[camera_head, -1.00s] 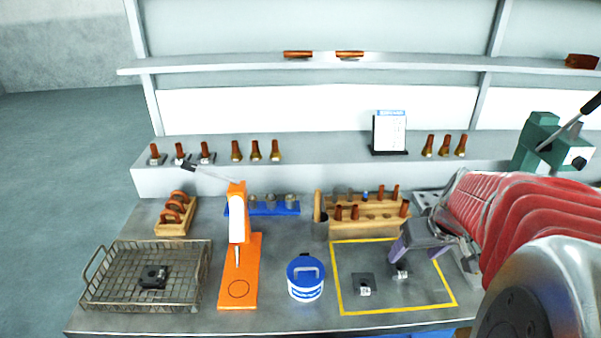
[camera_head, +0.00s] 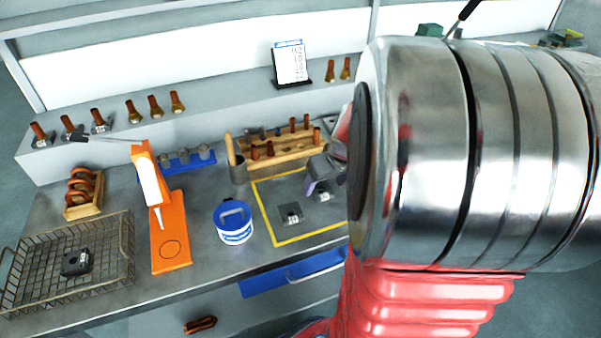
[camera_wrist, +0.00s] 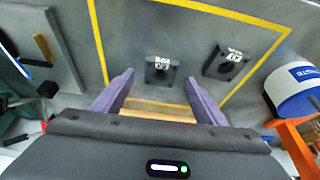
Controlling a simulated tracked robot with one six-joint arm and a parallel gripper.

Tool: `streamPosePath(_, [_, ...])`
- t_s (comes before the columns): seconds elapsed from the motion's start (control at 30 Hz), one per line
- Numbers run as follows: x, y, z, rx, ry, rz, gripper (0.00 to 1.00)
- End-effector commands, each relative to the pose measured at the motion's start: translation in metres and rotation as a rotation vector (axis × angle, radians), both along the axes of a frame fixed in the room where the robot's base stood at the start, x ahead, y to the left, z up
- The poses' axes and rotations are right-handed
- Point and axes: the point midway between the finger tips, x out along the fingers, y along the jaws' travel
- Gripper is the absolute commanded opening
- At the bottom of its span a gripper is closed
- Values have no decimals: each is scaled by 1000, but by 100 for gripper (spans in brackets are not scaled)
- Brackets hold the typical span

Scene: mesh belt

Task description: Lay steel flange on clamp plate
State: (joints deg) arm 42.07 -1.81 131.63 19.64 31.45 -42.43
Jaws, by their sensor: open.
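My gripper (camera_wrist: 159,82) is open, its two purple fingers apart with nothing between them. In the head view it (camera_head: 318,186) hangs over the right part of the yellow-outlined area. Just beyond its fingertips in the wrist view lies a small dark square piece with a round centre and a white label (camera_wrist: 161,68); it also shows in the head view (camera_head: 323,193). A second, flat dark square with a white label (camera_wrist: 229,63) lies beside it, also seen in the head view (camera_head: 291,213). I cannot tell surely which is the steel flange and which the clamp plate.
A wire basket (camera_head: 118,275) holding a black block (camera_head: 76,262) stands at left. An orange press (camera_head: 168,235) and blue-and-white tub (camera_head: 234,224) stand left of the yellow outline (camera_head: 262,212). A wooden rack (camera_head: 280,155) stands behind. My arm hides the right side.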

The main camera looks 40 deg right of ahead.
Motion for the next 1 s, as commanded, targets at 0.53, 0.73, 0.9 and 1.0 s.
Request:
streamPosePath(0.53, [9,-2,-23,1,1,-1,66])
streamPosePath(0.73, [9,-3,-23,0,0,-1,66])
streamPosePath(0.9, [9,-3,-23,0,0,-1,60])
streamPosePath(1.0, [9,-3,-23,0,0,-1,53])
